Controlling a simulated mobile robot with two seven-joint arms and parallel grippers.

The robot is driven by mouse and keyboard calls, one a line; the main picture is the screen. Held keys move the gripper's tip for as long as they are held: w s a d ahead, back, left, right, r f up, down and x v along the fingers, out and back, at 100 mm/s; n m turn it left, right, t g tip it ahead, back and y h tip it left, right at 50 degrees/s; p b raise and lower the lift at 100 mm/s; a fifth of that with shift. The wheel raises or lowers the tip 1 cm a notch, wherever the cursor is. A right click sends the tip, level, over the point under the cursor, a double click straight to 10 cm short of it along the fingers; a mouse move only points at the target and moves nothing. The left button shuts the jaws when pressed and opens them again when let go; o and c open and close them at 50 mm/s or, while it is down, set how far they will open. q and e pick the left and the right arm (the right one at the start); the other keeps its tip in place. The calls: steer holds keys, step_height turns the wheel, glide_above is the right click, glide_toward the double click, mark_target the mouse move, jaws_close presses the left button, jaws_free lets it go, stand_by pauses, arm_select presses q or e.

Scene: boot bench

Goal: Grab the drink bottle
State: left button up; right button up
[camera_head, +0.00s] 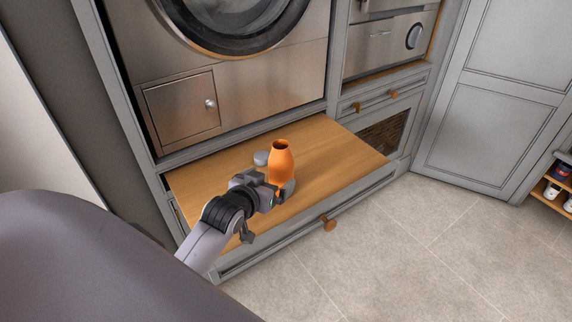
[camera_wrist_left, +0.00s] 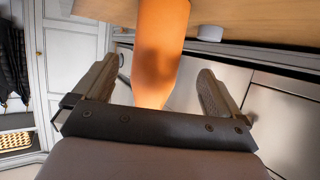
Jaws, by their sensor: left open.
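The orange drink bottle (camera_head: 281,162) stands upright on the pull-out wooden bench board (camera_head: 325,150), with a dark open top. My left gripper (camera_head: 273,185) is at the bottle's lower part, coming from the front left. In the left wrist view the bottle (camera_wrist_left: 160,45) lies between the two spread fingers of the left gripper (camera_wrist_left: 158,85). Gaps show on both sides of the bottle, so the fingers are open around it. The bottle's base is partly hidden by the gripper in the head view. My right gripper is not in view.
A small grey round object (camera_head: 261,158) sits on the board just left of the bottle. A washing machine (camera_head: 235,20) and a metal door (camera_head: 181,107) stand behind. The board's right part is clear. A shelf with jars (camera_head: 557,180) is at far right.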

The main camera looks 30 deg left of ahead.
mark_target(281, 173)
arm_select(q)
steer(key=shift+d+x, duration=0.1)
steer(key=shift+x, duration=1.5)
steer(key=shift+d+x, duration=0.15)
steer(key=shift+x, duration=1.45)
steer(key=shift+f, duration=0.15)
steer(key=c, duration=1.1)
